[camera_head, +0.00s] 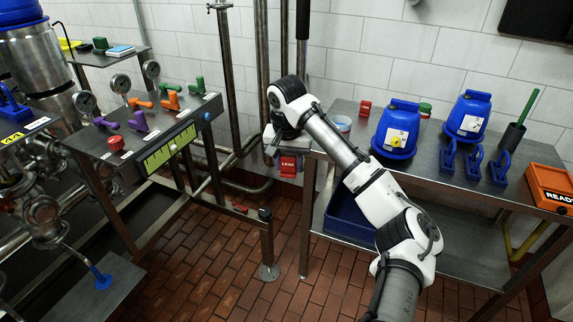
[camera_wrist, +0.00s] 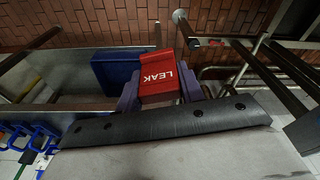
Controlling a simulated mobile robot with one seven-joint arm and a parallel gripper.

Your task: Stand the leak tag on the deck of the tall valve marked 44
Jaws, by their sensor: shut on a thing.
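My gripper (camera_head: 288,158) is shut on the red leak tag (camera_head: 289,168), which is held in the air in front of the left end of the right-hand table. The wrist view shows the tag (camera_wrist: 158,76) between two purple fingers (camera_wrist: 159,92), with its white LEAK lettering upside down. Valves with purple (camera_head: 137,121), orange (camera_head: 170,100) and green (camera_head: 200,85) handles stand on the steel panel (camera_head: 188,112) at left.
Gauges (camera_head: 121,84) and a red knob (camera_head: 116,144) crowd the panel. Vertical pipes (camera_head: 228,80) rise behind it. Open tiled floor (camera_head: 240,265) lies between.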

